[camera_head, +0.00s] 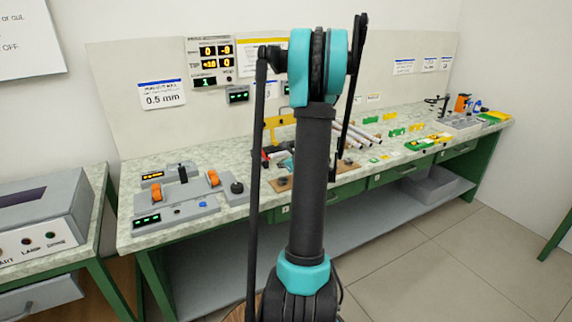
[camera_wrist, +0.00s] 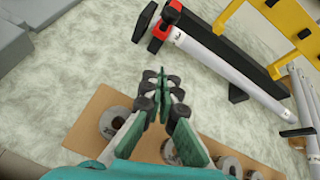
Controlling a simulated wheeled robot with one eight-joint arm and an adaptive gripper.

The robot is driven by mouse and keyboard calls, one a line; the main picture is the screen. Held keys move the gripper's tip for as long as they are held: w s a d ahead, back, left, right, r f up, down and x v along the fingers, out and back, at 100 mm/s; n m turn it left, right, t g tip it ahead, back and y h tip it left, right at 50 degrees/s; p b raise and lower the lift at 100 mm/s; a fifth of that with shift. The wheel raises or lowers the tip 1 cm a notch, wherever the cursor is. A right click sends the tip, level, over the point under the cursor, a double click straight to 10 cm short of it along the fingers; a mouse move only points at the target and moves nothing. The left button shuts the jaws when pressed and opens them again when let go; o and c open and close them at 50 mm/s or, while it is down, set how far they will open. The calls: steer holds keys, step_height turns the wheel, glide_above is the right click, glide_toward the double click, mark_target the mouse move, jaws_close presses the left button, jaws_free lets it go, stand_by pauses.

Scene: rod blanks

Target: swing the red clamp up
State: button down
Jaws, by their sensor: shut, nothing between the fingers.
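The red clamp (camera_wrist: 164,23) shows at the top of the wrist view, at the left end of a black fixture (camera_wrist: 220,45). Black parts sit beside the red piece. A silver rod (camera_wrist: 230,77) lies along the fixture's near side, its end close to the clamp. My gripper (camera_wrist: 163,88) is shut and empty, apart from the clamp and below it in the wrist picture. In the head view a small red part (camera_head: 265,156) shows left of my arm, which hides much of the fixture.
Below my gripper is a brown board (camera_wrist: 88,125) with several metal rings (camera_wrist: 115,121). A yellow frame (camera_wrist: 292,25) stands right of the fixture. More rods (camera_head: 352,135) lie right of my arm. A grey device with orange parts (camera_head: 176,198) stands on the bench's left.

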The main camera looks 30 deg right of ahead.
mark_target(268, 156)
steer(key=x, duration=0.2)
steer(key=shift+w+a+f, duration=0.1)
steer(key=shift+w+f, duration=0.05)
steer(key=shift+w, duration=0.25)
steer(key=shift+w+a+r, duration=0.2)
steer(key=shift+w+r, duration=0.1)
steer(key=shift+r, duration=0.15)
steer(key=shift+w+a+r, duration=0.25)
steer(key=shift+w+r, duration=0.05)
steer(key=shift+r, duration=0.2)
steer(key=shift+w+a+r, duration=0.2)
steer(key=shift+w+r, duration=0.3)
steer(key=shift+r, duration=0.15)
steer(key=shift+w+r+g, duration=0.15)
steer(key=shift+r+g, duration=0.1)
steer(key=shift+g, duration=0.15)
